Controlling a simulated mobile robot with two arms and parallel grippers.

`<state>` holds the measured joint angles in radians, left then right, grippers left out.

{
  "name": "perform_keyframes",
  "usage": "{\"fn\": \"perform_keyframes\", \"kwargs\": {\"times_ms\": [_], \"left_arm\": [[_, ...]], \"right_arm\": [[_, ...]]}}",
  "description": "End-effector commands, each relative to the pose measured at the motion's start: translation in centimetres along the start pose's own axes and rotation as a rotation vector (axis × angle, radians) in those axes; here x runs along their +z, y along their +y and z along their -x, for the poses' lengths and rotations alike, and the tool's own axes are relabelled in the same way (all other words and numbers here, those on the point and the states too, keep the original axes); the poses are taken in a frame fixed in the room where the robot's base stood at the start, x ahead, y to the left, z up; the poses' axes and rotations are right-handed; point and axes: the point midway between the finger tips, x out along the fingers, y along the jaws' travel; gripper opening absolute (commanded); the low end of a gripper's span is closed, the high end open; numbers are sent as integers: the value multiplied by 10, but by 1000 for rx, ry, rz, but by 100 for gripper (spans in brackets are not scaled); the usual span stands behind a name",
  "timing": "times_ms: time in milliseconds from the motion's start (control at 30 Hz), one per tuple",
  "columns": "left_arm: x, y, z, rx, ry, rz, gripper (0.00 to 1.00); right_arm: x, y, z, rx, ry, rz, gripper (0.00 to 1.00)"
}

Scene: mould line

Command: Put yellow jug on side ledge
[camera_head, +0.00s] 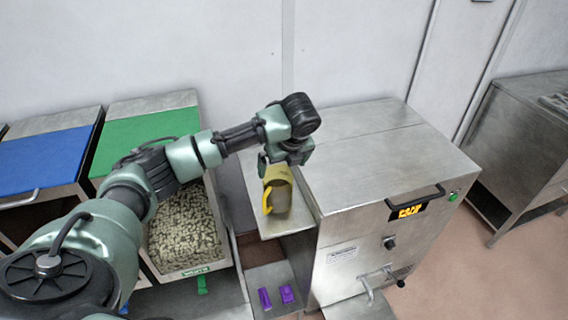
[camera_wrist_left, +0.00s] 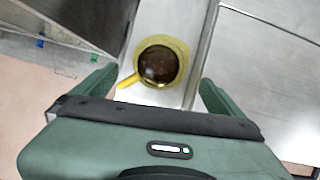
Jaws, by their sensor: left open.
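The yellow jug (camera_head: 279,198) stands upright on the side ledge (camera_head: 290,226), a narrow metal shelf on the left side of the steel machine. In the left wrist view the jug (camera_wrist_left: 178,47) shows from above, with a dark inside and its handle pointing to the lower left. My left gripper (camera_head: 281,163) is just above the jug, open and empty. In the wrist view its two fingers (camera_wrist_left: 154,88) are spread wide, with clear gaps to either side of the jug. My right gripper is not in view.
The steel machine (camera_head: 375,160) stands directly right of the ledge. A bin of pale pellets (camera_head: 185,235) with a green lid (camera_head: 145,130) and a blue-lidded bin (camera_head: 40,160) are at left. Purple pieces (camera_head: 287,294) lie on a lower shelf. A metal table (camera_head: 525,135) stands far right.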

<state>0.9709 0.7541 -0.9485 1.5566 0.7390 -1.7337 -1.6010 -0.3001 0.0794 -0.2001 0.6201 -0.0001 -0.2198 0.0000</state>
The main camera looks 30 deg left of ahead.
Motion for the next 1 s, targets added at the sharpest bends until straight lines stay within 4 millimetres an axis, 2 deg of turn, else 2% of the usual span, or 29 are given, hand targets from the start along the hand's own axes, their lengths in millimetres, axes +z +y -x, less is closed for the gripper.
{"fn": "perform_keyframes", "kwargs": {"times_ms": [100,300,1000], "left_arm": [[0,-1,16,-3,-1,1,100],[0,0,28,0,0,1,100],[0,0,28,0,1,0,100]], "right_arm": [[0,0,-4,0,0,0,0],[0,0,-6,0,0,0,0],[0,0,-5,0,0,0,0]]}}
